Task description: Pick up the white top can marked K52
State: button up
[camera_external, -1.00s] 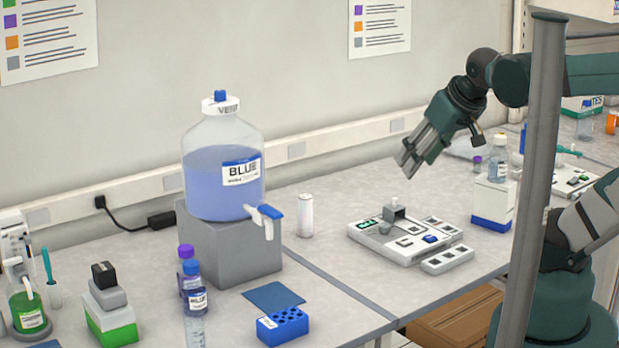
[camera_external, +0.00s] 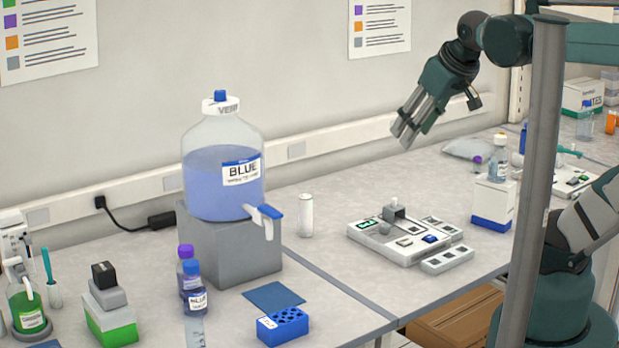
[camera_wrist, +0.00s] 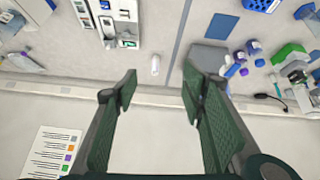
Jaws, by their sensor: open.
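A slim white can (camera_external: 305,216) stands upright on the bench, right of the big blue-liquid bottle. Its marking is too small to read. In the wrist view the white can (camera_wrist: 155,66) shows between and beyond my fingertips. My gripper (camera_external: 402,138) is high above the bench, to the upper right of the can in the external view, and points down and left. The fingers (camera_wrist: 160,84) are spread wide with nothing between them.
The blue-liquid bottle (camera_external: 222,185) stands on a grey block (camera_external: 230,253) with its tap towards the can. A white instrument panel (camera_external: 403,242) lies right of the can. A blue rack (camera_external: 283,325) and small bottles (camera_external: 192,287) are in front. Bench around the can is mostly clear.

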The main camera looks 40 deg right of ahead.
jog(key=w+r+n+g+b, duration=0.15)
jog(key=w+r+n, duration=0.3)
jog(key=w, duration=0.65)
jog(key=n+g+b, duration=0.3)
jog(key=n+g, duration=0.2)
jog(key=n, duration=0.7)
send_over(305, 196)
notch_tip(305, 196, down, 6)
notch_tip(305, 196, down, 30)
jog(key=shift+s+a+r, duration=0.1)
jog(key=shift+a, duration=0.05)
jog(key=shift+f, duration=1.35)
